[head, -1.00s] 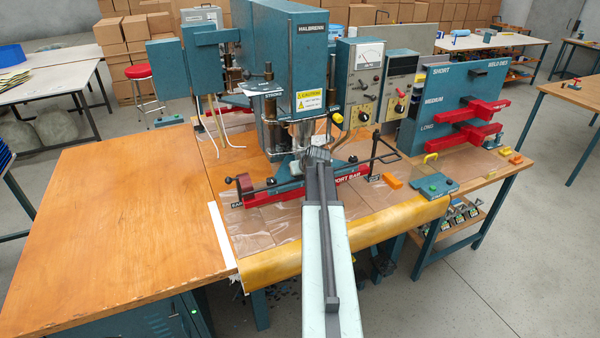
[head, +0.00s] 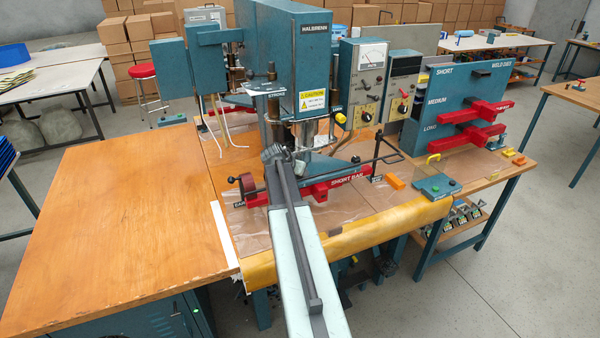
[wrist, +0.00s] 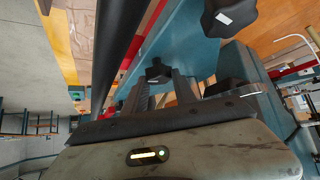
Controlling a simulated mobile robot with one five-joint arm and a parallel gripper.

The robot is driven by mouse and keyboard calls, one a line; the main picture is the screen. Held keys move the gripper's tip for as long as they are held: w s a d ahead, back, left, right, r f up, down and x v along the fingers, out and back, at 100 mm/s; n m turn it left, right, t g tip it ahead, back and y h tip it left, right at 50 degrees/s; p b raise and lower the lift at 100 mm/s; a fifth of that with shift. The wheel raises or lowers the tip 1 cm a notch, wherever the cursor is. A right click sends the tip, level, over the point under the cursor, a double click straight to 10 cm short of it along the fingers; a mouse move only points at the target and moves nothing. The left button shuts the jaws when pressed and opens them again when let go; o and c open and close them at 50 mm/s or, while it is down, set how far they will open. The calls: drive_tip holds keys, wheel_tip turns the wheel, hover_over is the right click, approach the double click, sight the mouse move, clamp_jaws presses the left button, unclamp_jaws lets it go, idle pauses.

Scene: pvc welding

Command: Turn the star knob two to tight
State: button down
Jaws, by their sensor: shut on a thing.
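In the wrist view a black star knob (wrist: 158,70) sits at the tips of my gripper (wrist: 160,82), and the jaws are shut on it. A second black star knob (wrist: 228,15) with a white mark stands on the teal plate, apart from the jaws. I cannot read which knob is number two. In the head view my gripper (head: 276,153) reaches to the press above the red short bar (head: 347,181). My arm hides the knobs there.
The teal press (head: 290,60) rises right behind my gripper. A black lever (head: 376,150) stands to its right. In the wrist view a thick black rod (wrist: 120,45) runs close beside the jaws. The wooden table (head: 120,220) at left is clear.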

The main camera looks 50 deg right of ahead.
drive_tip(key=shift+m+g, duration=0.3)
drive_tip(key=shift+m, duration=0.1)
drive_tip(key=c, duration=1)
unclamp_jaws()
drive_tip(key=p+v, duration=0.5)
drive_tip(key=v, duration=0.2)
drive_tip(key=shift+a+r, duration=0.2)
drive_tip(key=shift+a, duration=0.1)
